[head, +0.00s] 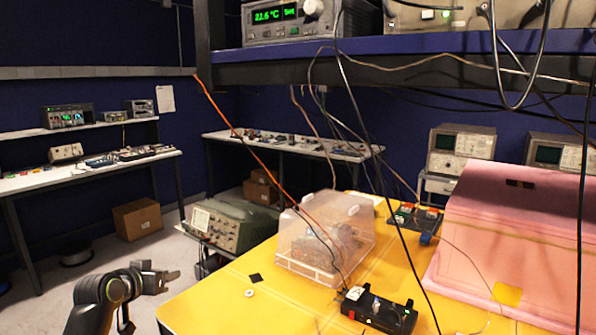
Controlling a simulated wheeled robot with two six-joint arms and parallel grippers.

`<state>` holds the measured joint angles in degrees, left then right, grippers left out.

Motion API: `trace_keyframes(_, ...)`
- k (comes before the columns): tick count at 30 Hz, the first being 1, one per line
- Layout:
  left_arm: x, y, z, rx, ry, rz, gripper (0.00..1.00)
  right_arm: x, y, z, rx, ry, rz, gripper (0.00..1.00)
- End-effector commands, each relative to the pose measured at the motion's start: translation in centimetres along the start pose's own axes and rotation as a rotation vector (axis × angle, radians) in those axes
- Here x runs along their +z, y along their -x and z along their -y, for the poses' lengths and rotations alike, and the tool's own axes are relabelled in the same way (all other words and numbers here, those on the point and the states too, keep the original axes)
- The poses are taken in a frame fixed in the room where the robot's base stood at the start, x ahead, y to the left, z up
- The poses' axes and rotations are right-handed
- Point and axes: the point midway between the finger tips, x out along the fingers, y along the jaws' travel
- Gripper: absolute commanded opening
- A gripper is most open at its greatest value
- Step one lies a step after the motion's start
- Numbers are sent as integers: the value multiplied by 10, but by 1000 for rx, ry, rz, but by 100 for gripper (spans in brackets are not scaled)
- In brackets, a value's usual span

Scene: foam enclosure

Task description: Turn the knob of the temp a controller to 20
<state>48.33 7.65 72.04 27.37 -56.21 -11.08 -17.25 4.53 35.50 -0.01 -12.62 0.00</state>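A grey temperature controller (290,28) stands on the raised shelf at the top of the head view. Its green display (274,14) appears to read 22.6 °C, with the word "Set" beside it. My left gripper (160,280) is at the lower left, left of the yellow table and far below the controller. It touches nothing visible, and its finger gap is unclear. My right gripper is out of view.
The blue shelf (420,45) has cables hanging below it, including an orange one. The yellow table (230,300) holds a clear plastic box (325,235), a black box (380,310) and a pink foam enclosure (520,230). Another device (455,14) stands right of the controller.

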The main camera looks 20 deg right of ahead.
Motion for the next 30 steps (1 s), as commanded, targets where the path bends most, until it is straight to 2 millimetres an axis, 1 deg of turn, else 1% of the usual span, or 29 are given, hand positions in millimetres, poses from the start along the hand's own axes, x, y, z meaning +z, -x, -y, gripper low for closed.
trace_keyframes(1, -43, 14, -13, 25, -33, -45, 44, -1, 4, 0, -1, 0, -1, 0)
trace_keyframes(2, -66, 22, -22, 40, -53, -68, 44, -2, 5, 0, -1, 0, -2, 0)
trace_keyframes(3, -97, 35, -34, 64, -82, -99, 44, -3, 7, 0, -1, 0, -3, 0)
trace_keyframes(5, -146, 60, -57, 101, -135, -152, 44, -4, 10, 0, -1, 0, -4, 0)
trace_keyframes(6, -179, 79, -74, 128, -175, -189, 44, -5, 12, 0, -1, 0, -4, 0)
trace_keyframes(8, -224, 112, -100, 166, -239, -241, 44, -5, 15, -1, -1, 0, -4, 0)
trace_keyframes(9, -252, 135, -118, 191, -285, -276, 44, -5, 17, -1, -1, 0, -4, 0)
trace_keyframes(11, -289, 173, -146, 226, -358, -328, 44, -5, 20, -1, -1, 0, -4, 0)
trace_keyframes(12, -311, 199, -165, 246, -408, -361, 44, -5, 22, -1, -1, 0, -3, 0)
trace_keyframes(14, -338, 239, -193, 275, -487, -408, 44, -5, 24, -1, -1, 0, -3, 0)
trace_keyframes(15, -353, 265, -211, 292, -540, -437, 44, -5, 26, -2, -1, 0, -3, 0)
trace_keyframes(17, -370, 301, -235, 313, -613, -477, 44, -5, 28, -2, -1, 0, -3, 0)
trace_keyframes(18, -378, 323, -249, 322, -659, -500, 44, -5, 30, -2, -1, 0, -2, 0)
trace_keyframes(21, -390, 365, -275, 339, -752, -542, 44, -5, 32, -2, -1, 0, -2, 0)
trace_keyframes(22, -392, 375, -282, 343, -774, -553, 44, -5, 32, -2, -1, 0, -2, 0)
trace_keyframes(24, -394, 390, -291, 347, -810, -567, 44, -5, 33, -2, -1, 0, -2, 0)
trace_keyframes(26, -395, 398, -296, 350, -827, -574, 44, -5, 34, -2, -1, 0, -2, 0)
trace_keyframes(28, -396, 400, -300, 352, -836, -578, 44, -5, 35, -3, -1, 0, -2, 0)
trace_keyframes(30, -399, 396, -302, 354, -836, -577, 44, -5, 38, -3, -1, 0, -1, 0)
